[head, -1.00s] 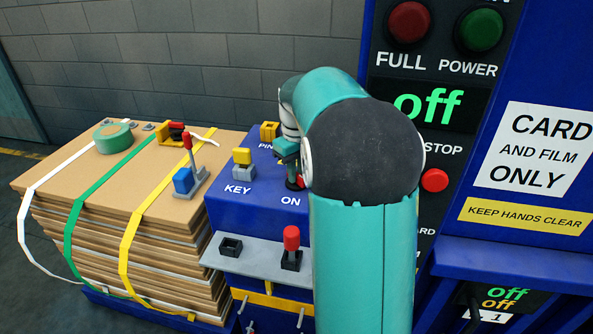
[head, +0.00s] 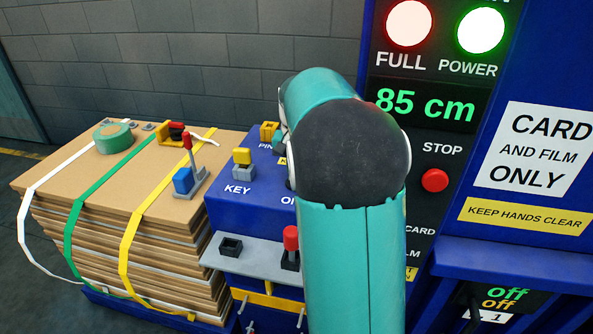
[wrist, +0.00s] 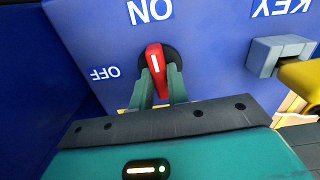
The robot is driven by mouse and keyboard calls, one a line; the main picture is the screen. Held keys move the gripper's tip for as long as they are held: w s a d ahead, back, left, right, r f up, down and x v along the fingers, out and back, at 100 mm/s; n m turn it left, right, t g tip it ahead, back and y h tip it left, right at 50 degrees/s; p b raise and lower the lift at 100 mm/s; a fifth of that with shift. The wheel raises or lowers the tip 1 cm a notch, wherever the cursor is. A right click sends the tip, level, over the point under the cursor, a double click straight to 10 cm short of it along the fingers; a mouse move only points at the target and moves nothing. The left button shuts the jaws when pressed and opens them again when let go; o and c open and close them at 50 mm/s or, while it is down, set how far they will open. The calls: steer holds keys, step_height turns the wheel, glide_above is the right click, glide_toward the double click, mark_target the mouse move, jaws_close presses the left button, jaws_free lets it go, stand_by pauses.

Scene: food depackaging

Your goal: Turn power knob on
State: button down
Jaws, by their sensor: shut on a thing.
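The red power knob (wrist: 154,60) sits on a dark round base on the blue panel in the wrist view. Its white mark points up the picture towards the ON label (wrist: 150,10), away from the OFF label (wrist: 105,73) at left. My gripper (wrist: 162,90) is shut on the knob, a finger on each side. In the head view my arm hides the knob and most of the gripper. The FULL lamp (head: 409,23) glows red-white and the POWER lamp (head: 482,30) green-white. The display (head: 425,104) reads "85 cm".
A yellow key in a grey block (head: 241,163) stands left of my arm, also in the wrist view (wrist: 300,75). A red-handled lever (head: 291,240) is on the grey shelf below. A red STOP button (head: 435,181) is at right. Strapped card sheets (head: 90,170) are stacked at left.

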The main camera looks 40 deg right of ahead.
steer(key=shift+m, duration=0.5)
steer(key=c, duration=1.4)
jaws_free()
steer(key=shift+o, duration=0.2)
steer(key=shift+r, duration=0.15)
step_height(320, 180, up, 14)
steer(key=shift+f, duration=0.2)
